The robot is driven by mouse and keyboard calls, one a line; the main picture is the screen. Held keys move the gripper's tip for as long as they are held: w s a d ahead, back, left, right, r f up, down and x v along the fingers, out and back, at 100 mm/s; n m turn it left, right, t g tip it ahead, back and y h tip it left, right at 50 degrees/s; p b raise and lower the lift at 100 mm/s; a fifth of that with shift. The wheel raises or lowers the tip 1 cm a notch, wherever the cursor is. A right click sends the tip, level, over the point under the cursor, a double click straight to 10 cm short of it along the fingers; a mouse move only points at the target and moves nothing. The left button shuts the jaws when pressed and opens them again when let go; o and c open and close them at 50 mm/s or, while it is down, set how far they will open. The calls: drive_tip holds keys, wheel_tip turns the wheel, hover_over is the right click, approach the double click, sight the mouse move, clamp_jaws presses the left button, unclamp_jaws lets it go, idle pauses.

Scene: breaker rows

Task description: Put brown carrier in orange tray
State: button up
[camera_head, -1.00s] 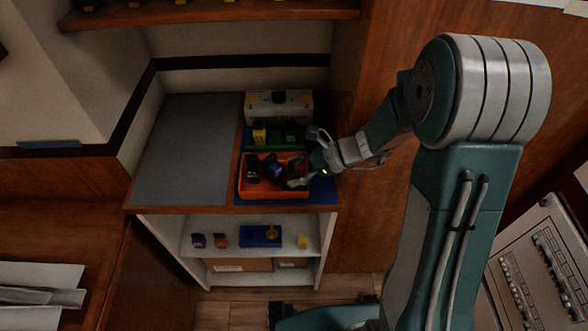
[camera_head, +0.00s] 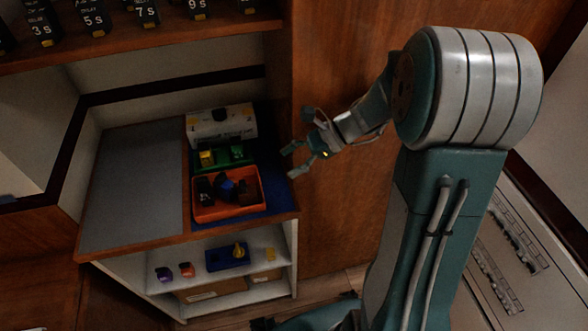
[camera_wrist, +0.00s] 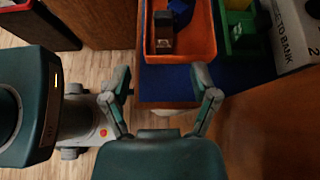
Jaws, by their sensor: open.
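The orange tray (camera_head: 230,214) sits on the counter. A dark brown carrier (camera_head: 243,194) is in it near the right end, with a blue carrier (camera_head: 225,184) and a black one (camera_head: 204,192) to its left. In the wrist view the brown carrier (camera_wrist: 161,42) is inside the tray (camera_wrist: 198,45), by its near end, and the blue carrier (camera_wrist: 181,12) is partly cut off. My gripper (camera_head: 291,162) is open and empty, to the right of the tray and apart from it. Its spread fingers (camera_wrist: 161,74) hold nothing.
A green tray (camera_head: 222,167) with a yellow and a green carrier lies behind the orange tray. A white box (camera_head: 222,124) stands behind that. Shelves below hold small carriers and a blue holder (camera_head: 228,256). The grey counter part (camera_head: 138,180) is clear.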

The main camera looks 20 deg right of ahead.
drive_tip(key=s+d+r+n+t+h, duration=0.1)
drive_tip(key=s+r+n+t+h, duration=0.1)
drive_tip(key=s+r+n+h, duration=0.3)
drive_tip(key=s+d+r+n+t+h, duration=0.1)
drive_tip(key=s+r+n+t+h, duration=0.2)
drive_tip(key=s+n, duration=0.8)
drive_tip(key=shift+s+r+n+h, duration=0.15)
drive_tip(key=shift+r+n+h, duration=1.05)
drive_tip(key=shift+h, duration=0.8)
drive_tip(key=shift+r, duration=0.15)
